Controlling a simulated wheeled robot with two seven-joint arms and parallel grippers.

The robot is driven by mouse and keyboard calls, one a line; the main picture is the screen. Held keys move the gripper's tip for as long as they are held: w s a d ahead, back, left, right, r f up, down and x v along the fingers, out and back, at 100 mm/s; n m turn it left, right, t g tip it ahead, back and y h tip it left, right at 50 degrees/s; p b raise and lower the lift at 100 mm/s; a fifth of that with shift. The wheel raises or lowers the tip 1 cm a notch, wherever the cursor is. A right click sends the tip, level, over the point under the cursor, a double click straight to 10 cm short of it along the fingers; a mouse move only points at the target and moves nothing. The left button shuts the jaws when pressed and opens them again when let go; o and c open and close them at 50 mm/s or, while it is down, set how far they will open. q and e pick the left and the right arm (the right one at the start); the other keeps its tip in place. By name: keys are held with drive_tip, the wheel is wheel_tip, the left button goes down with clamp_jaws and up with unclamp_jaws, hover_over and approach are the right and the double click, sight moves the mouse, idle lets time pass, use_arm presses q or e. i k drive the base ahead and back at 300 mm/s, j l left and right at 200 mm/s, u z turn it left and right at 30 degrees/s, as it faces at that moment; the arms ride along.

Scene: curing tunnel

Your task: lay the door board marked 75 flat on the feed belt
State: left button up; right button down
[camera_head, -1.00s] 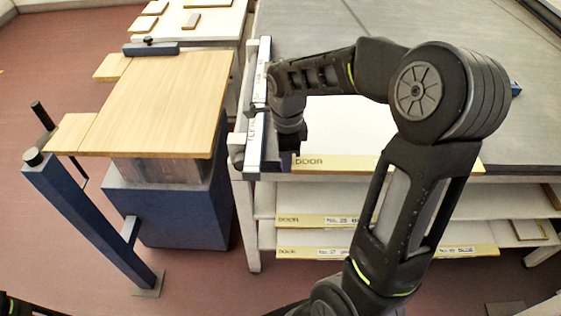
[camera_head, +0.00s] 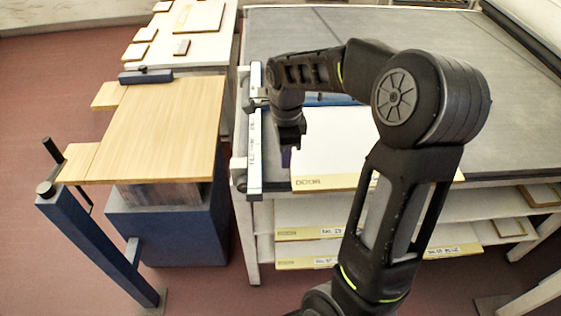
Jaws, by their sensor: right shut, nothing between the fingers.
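A white door board (camera_head: 345,140) lies flat on the grey feed belt (camera_head: 330,30), at its near left corner. Its yellow front edge reads DOOR; any number on it is hidden behind my right arm, so I cannot tell whether it is 75. My right gripper (camera_head: 290,139) points down at the board's left end, shut and empty. I cannot tell whether it touches the board. My left gripper is out of view.
A pale guide rail (camera_head: 254,130) runs along the belt's left side. More labelled boards (camera_head: 300,233) lie on shelves below. A wooden-topped blue stand (camera_head: 155,120) is at left, with a blue post (camera_head: 95,250). A white table (camera_head: 195,45) with small panels stands behind.

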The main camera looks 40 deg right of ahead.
sight(337, 143)
drive_tip(key=k+l+z, duration=0.2)
drive_tip(key=l+z, duration=0.15)
drive_tip(key=l, duration=0.8)
drive_tip(key=l+z, duration=0.4)
drive_tip(key=l, duration=0.8)
drive_tip(key=k, duration=0.05)
